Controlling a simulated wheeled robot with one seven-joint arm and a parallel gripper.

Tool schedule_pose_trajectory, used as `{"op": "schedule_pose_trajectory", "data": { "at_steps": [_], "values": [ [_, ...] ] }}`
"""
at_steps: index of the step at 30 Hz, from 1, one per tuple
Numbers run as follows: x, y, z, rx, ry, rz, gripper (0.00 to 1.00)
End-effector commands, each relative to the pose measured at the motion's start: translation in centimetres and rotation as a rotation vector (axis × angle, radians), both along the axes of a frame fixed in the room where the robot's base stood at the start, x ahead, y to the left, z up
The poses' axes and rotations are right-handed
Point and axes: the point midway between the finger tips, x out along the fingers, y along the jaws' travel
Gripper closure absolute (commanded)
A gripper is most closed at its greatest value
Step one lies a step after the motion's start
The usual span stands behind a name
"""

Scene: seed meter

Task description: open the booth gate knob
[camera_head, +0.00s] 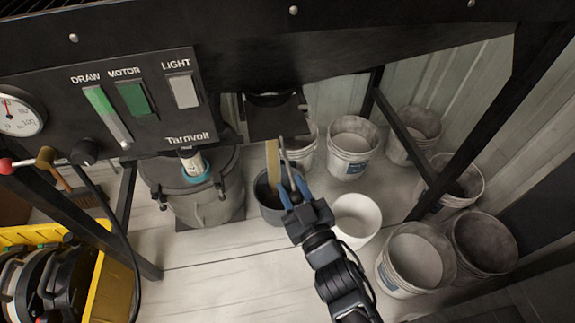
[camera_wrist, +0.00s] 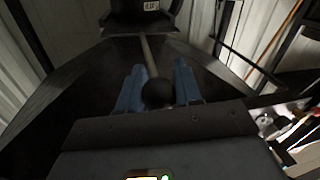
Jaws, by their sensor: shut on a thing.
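The gate knob is a dark round ball (camera_wrist: 158,93) on the end of a thin grey rod (camera_wrist: 149,55). It sits between the two blue fingers of my gripper (camera_wrist: 159,88), which is shut on it. In the head view, my gripper (camera_head: 291,192) is under the black gate housing (camera_head: 276,118), with its fingers pointing up the picture. The knob itself is hidden there by the fingers. A tan strip (camera_head: 272,163) hangs beside the fingers on the left. I cannot tell how far the gate stands open.
A dark grey bucket (camera_head: 270,207) stands below the housing, and a white bucket (camera_head: 356,217) is to its right. More buckets stand at the right. The control panel (camera_head: 110,105), a lidded drum (camera_head: 205,200) and a yellow crate (camera_head: 95,285) are at the left.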

Motion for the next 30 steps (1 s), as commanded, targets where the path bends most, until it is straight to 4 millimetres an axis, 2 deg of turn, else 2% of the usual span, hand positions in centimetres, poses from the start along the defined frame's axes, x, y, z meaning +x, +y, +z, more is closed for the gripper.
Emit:
{"op": "schedule_pose_trajectory", "data": {
  "at_steps": [2,6,16,17,24,30],
  "values": [
    [-1.4,-0.5,-0.1,-0.001,0.005,-0.002,1.00],
    [-2.5,-0.8,-0.1,0.000,0.003,-0.002,1.00],
    [-2.6,-0.8,-0.1,-0.001,0.002,-0.001,1.00],
    [-2.6,-0.8,-0.1,-0.001,0.002,-0.001,0.63],
    [-2.6,-0.8,0.0,0.000,0.001,-0.001,0.42],
    [-2.6,-0.8,0.0,0.000,0.000,-0.001,0.42]
  ]
}}
